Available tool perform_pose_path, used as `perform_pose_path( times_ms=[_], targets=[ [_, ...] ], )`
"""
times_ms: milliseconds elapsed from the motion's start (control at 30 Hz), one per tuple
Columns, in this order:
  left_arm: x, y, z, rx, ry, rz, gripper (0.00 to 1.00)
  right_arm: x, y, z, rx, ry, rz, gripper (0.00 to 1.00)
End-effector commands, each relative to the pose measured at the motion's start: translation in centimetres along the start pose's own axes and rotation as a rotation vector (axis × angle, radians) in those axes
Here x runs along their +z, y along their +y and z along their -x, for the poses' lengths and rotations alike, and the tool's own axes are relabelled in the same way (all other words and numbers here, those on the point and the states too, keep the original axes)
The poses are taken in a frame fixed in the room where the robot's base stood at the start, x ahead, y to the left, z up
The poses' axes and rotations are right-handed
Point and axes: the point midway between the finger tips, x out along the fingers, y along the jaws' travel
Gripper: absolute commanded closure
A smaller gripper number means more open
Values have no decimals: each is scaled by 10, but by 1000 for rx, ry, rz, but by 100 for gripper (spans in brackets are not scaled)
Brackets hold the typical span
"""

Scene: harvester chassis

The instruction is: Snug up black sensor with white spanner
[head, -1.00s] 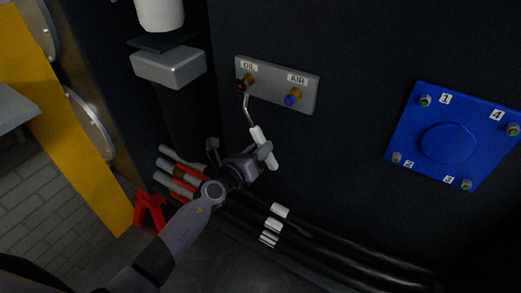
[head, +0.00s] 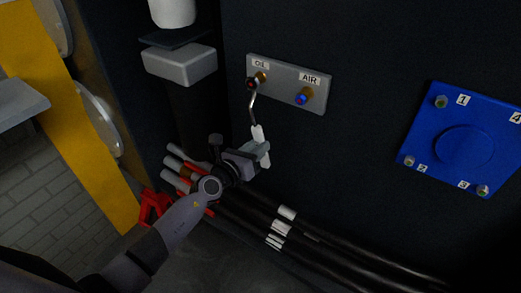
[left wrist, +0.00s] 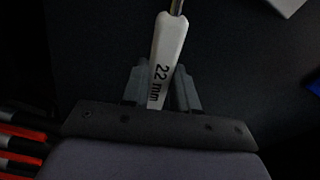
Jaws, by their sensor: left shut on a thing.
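The black sensor (head: 251,84) with a reddish face sits on the brass fitting under the OIL label, on a grey block (head: 288,84). My left gripper (head: 262,150) is shut on the white handle of the spanner (head: 257,133), below the block. The spanner's thin metal shaft points up and its head is at the sensor; I cannot tell whether its jaw is around it or only touching. In the left wrist view, the white spanner handle (left wrist: 169,45), marked 22 mm, stands between the fingers (left wrist: 162,88); its head is out of frame. My right gripper is not in view.
A blue-tipped sensor (head: 302,98) sits on the AIR fitting just right. A blue plate (head: 450,112) with numbered bolts is at the right. Black hoses (head: 330,245) run below. Red-handled tools (head: 152,207) are left of my gripper. A grey box (head: 180,63) is at upper left.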

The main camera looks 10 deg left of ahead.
Motion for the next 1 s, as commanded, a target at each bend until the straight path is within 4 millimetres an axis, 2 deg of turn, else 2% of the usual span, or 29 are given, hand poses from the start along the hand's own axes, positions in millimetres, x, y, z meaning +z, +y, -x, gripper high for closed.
perform_pose_path(
  times_ms=[200, 633, 1000],
  targets=[
    [0, 13, 0, 8, -3, -82, 100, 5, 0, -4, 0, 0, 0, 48],
    [2, 17, 0, 11, -4, -105, 100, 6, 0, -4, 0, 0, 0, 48],
    [5, 39, 0, 25, -4, -241, 100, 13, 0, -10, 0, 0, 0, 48]
  ],
)
